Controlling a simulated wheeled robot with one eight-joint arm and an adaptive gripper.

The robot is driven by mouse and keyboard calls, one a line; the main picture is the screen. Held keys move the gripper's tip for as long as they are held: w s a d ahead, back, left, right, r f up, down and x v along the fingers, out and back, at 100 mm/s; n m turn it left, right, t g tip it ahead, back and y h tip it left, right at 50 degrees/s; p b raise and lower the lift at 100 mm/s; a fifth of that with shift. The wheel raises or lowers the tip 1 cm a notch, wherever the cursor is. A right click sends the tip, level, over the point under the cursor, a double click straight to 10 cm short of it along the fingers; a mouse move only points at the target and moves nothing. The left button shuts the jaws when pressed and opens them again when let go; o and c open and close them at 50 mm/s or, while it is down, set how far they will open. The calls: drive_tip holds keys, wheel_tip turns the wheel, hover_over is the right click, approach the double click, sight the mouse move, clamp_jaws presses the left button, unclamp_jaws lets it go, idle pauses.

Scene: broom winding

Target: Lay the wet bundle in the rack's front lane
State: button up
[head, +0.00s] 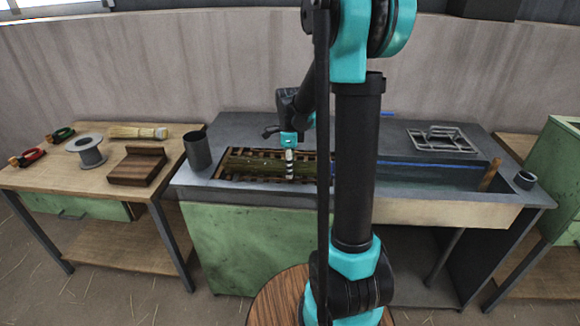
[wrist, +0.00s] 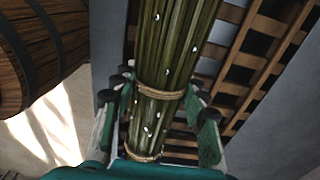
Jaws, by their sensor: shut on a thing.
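The wet bundle (head: 255,164) is a long sheaf of green stalks with pale droplets, tied with twine, as the wrist view (wrist: 170,65) shows. My gripper (head: 289,170) is shut around it, one finger on each side in the wrist view (wrist: 158,115). The slatted wooden rack (head: 307,154) sits in the grey bench. The bundle lies lengthwise along the rack's near side. In the wrist view the rack's bare slats (wrist: 252,60) show to the right of the bundle. I cannot tell whether the bundle touches the slats. My arm hides the rack's right end.
A dark cup (head: 197,150) stands left of the rack. The left table holds a spool (head: 90,151), a pale broom (head: 138,132) and a wooden block (head: 138,166). A barrel (wrist: 40,50) stands in front.

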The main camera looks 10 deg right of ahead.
drive_tip(key=o, duration=1.3)
drive_tip(key=shift+c, duration=0.2)
wheel_tip(320, 180, up, 12)
